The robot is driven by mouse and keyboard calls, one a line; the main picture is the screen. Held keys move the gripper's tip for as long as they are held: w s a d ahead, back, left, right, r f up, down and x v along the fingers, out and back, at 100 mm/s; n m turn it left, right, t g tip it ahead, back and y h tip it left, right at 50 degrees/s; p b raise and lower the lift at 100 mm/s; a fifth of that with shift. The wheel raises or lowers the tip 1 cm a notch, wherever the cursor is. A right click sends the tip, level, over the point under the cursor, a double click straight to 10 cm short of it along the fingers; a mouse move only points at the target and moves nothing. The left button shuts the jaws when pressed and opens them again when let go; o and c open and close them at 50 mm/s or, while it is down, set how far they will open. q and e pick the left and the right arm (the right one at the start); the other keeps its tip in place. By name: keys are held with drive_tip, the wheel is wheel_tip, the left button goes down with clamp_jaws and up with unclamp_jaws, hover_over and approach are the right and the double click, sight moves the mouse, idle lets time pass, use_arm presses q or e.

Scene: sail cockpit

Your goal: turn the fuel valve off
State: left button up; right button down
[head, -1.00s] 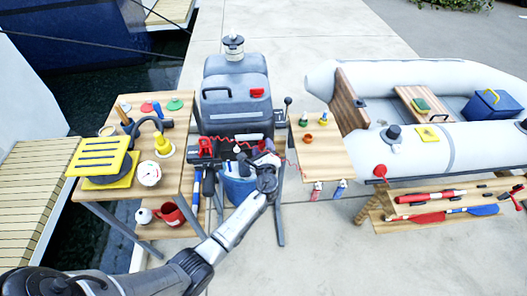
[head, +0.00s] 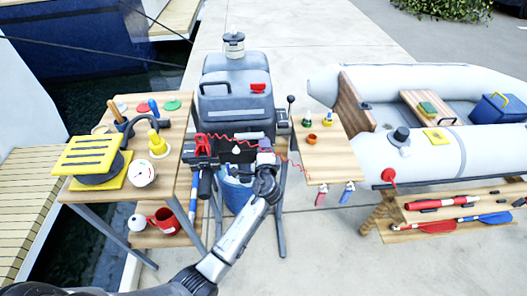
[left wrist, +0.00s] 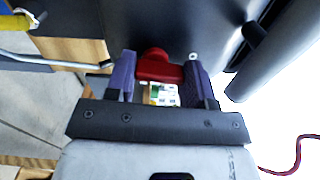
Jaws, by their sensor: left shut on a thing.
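A red handle (left wrist: 155,66) shows in the left wrist view, between the two purple fingers of my left gripper (left wrist: 163,80). I take it for the fuel valve's handle; the gripper is shut on it. A small white and yellow label shows just below the handle. In the head view my left gripper (head: 265,150) is at the front of the grey outboard motor (head: 235,108), below its cowl. There my own gripper and wrist hide the handle. My right gripper is not in view.
A wooden table (head: 172,180) with a yellow spool and several tools stands left of the motor. A smaller wooden table (head: 330,165) is on the right. A blue bucket (head: 235,192) sits under the motor. A red coiled cord (head: 270,145) runs close to the gripper.

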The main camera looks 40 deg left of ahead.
use_arm(q)
drive_tip(key=shift+n+b, duration=0.3)
drive_tip(key=shift+n, duration=0.3)
drive_tip(key=o, duration=0.9)
drive_tip(key=shift+s, duration=0.1)
drive_tip(key=p+v, duration=0.2)
drive_tip(key=v, duration=1.1)
drive_tip(key=shift+s+d+p, duration=0.25)
drive_tip(key=shift+d+p, duration=0.05)
drive_tip(key=shift+d, duration=0.05)
